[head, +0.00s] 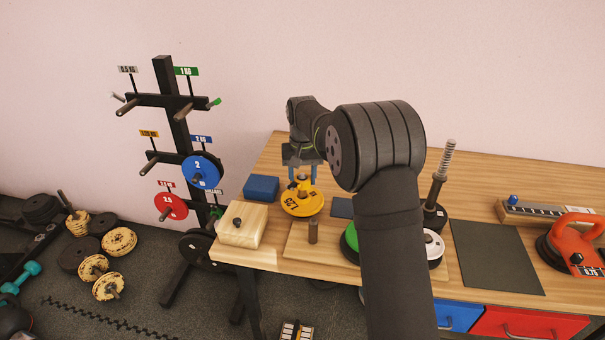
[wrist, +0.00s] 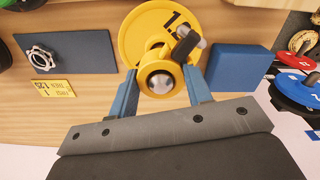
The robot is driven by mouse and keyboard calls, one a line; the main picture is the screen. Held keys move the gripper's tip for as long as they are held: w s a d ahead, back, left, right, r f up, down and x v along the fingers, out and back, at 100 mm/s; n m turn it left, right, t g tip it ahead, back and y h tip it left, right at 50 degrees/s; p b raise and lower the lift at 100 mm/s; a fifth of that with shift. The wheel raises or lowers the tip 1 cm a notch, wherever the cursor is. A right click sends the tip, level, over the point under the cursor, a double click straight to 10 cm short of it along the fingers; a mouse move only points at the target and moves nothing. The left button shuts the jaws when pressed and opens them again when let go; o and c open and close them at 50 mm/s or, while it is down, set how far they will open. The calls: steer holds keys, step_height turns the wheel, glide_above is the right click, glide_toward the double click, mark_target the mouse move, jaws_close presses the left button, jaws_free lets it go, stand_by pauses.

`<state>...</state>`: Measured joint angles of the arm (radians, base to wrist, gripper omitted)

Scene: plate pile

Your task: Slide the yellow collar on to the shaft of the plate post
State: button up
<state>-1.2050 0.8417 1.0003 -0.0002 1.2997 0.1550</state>
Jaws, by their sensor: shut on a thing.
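My gripper (head: 302,176) is shut on the yellow collar (wrist: 146,72), which sits between the two blue fingers (wrist: 160,92) in the wrist view. The collar has a dark lever with a silver end. A rounded silver shaft end (wrist: 161,82) shows inside the collar's ring; I cannot tell how far the ring is down around it. A yellow plate (head: 299,209) lies flat below the collar, and it also shows in the wrist view (wrist: 133,30). Most of the shaft is hidden by the collar and fingers.
A blue block (head: 261,188) stands close left of the plate. A wooden block (head: 241,225) and a board with a short peg (head: 313,232) are in front. A tall post with a spring (head: 440,175) stands right of my arm. A dark mat (head: 495,257) lies further right.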

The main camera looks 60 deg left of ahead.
mark_target(303, 187)
steer(key=shift+f, duration=1)
steer(key=shift+f, duration=0.15)
steer(key=shift+f, duration=0.95)
steer(key=o, duration=1.1)
